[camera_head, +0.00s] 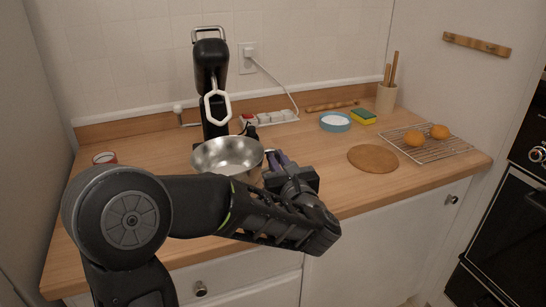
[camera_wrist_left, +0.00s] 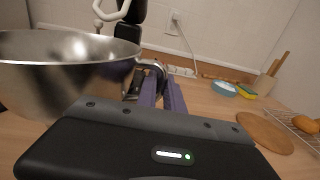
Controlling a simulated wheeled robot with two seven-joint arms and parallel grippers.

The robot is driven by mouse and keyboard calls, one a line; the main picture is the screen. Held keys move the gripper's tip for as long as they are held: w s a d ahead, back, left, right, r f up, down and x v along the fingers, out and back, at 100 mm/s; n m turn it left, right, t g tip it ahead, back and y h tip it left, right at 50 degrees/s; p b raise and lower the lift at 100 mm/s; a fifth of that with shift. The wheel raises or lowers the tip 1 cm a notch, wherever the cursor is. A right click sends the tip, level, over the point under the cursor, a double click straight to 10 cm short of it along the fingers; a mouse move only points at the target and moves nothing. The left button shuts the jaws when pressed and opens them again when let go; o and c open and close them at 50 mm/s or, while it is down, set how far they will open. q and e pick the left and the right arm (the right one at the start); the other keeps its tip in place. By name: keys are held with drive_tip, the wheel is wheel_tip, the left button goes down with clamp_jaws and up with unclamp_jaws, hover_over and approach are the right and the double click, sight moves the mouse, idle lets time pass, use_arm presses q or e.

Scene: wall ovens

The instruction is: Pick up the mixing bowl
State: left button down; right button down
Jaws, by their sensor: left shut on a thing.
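The shiny metal mixing bowl (camera_head: 228,153) is in front of the black stand mixer (camera_head: 210,80), below its white beater (camera_head: 216,106). In the left wrist view the bowl (camera_wrist_left: 65,75) fills the left side and looks roughly upright. My left gripper (camera_head: 277,160) is at the bowl's right side. Its purple fingers (camera_wrist_left: 165,95) are shut on the bowl at that side, where a curved metal handle-like part shows. The exact contact is partly hidden. My arm hides the bowl's lower part in the head view, so I cannot tell whether it touches the counter. My right gripper is not in view.
On the wooden counter (camera_head: 330,190) are a power strip (camera_head: 275,117), blue dish (camera_head: 335,122), sponge (camera_head: 363,116), utensil holder (camera_head: 386,98), round board (camera_head: 373,158) and wire rack (camera_head: 445,150) with oranges. A red-rimmed jar (camera_head: 105,158) stands left. The right front counter is clear.

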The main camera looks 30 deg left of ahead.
use_arm(q)
drive_tip(key=shift+b+v, duration=0.5)
drive_tip(key=shift+v, duration=0.5)
idle(0.4)
